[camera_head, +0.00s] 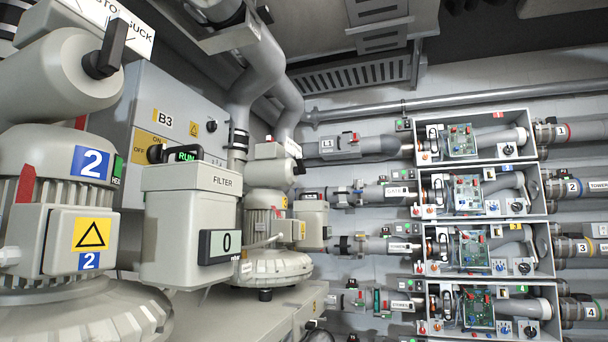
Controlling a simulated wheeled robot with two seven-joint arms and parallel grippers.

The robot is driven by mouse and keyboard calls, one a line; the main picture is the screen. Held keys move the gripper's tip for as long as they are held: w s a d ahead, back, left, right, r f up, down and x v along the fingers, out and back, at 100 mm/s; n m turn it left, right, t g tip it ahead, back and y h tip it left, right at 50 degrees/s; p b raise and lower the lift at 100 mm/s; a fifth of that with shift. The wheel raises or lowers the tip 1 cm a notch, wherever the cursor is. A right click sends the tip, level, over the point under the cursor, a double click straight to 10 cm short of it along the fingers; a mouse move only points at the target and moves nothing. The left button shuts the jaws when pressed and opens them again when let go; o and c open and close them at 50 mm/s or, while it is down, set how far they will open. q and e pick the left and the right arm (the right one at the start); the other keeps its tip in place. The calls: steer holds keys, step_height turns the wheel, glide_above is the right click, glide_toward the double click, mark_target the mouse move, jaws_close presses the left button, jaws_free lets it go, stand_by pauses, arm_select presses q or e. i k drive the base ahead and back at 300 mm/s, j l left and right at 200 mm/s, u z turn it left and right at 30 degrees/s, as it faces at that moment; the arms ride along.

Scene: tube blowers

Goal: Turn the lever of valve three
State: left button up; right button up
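Several stacked open-front units hold pipes and circuit boards on the right wall. Small knobs and a green circuit board (474,249) show inside the unit. I cannot make out which small part is the lever of valve three. Neither of my grippers is in view.
A large grey blower marked 2 (92,163) fills the left, with a black handle (112,48) at its top. A filter box (190,222) and a second blower (265,225) stand beside it. A grey pipe (450,100) runs above the units.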

mark_target(300, 169)
steer(key=i+l+u, duration=0.45)
steer(key=i+l, duration=1.1)
steer(key=l, duration=0.15)
